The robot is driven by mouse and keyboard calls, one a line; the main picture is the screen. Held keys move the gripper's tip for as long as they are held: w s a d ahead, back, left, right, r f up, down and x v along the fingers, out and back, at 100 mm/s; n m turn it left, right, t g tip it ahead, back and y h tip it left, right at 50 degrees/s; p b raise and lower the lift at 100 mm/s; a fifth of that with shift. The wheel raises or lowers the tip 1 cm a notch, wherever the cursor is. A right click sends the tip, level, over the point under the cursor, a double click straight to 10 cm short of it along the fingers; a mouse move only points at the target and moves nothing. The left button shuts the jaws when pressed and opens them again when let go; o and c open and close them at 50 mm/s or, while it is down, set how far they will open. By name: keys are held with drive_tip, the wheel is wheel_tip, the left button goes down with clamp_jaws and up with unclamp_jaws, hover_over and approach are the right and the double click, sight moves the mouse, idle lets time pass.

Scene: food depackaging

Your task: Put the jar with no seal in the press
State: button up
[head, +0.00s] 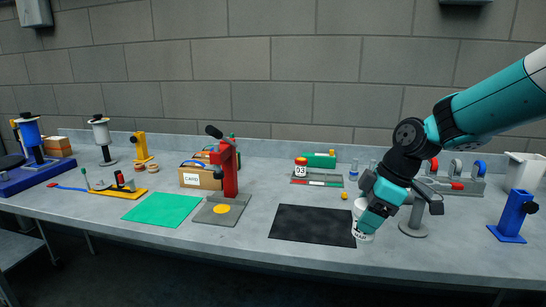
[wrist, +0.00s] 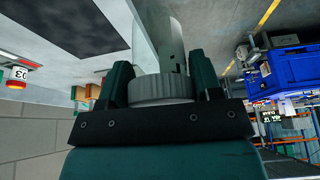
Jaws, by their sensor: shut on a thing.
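My gripper (head: 372,212) is at the right edge of the black mat, pointing down. It is shut on a white jar (head: 362,237) with a dark-printed label. In the wrist view the teal fingers (wrist: 160,86) stand on both sides of the jar's grey ribbed lid (wrist: 162,92). I cannot tell whether the jar's base touches the bench, or whether it has a seal. A red press (head: 229,170) with a black lever stands left of the mat, on a grey base with a yellow disc.
The black mat (head: 310,225) and green mat (head: 160,210) are bare. A cardboard box (head: 200,179) stands behind the press. A grey round-based stand (head: 412,228) is close right of my gripper, with a blue stand (head: 511,218) farther right. A small yellow ball (head: 345,196) lies behind the mat.

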sight(367, 243)
drive_tip(key=f+m, duration=0.1)
drive_tip(key=f, duration=0.1)
drive_tip(key=d+f+m+t, duration=0.1)
drive_tip(key=f+m, duration=0.1)
drive_tip(key=f, duration=0.1)
drive_tip(key=f+m, duration=0.2)
drive_tip(key=f, duration=0.1)
drive_tip(key=shift+w+d+t+h, duration=0.1)
drive_tip(key=shift+d+t+h, duration=0.05)
drive_tip(key=shift+t+h, duration=0.25)
drive_tip(key=s+d+f+m+t+h, duration=0.1)
drive_tip(key=s+d+f+m, duration=0.3)
drive_tip(key=f, duration=0.4)
drive_tip(key=s+d+f+m+h, duration=0.2)
drive_tip(key=s+d+f+m, duration=0.3)
drive_tip(key=f, duration=0.4)
drive_tip(key=shift+s+f+m+t, duration=0.2)
drive_tip(key=shift+s+m+t, duration=0.2)
drive_tip(key=shift+m, duration=0.2)
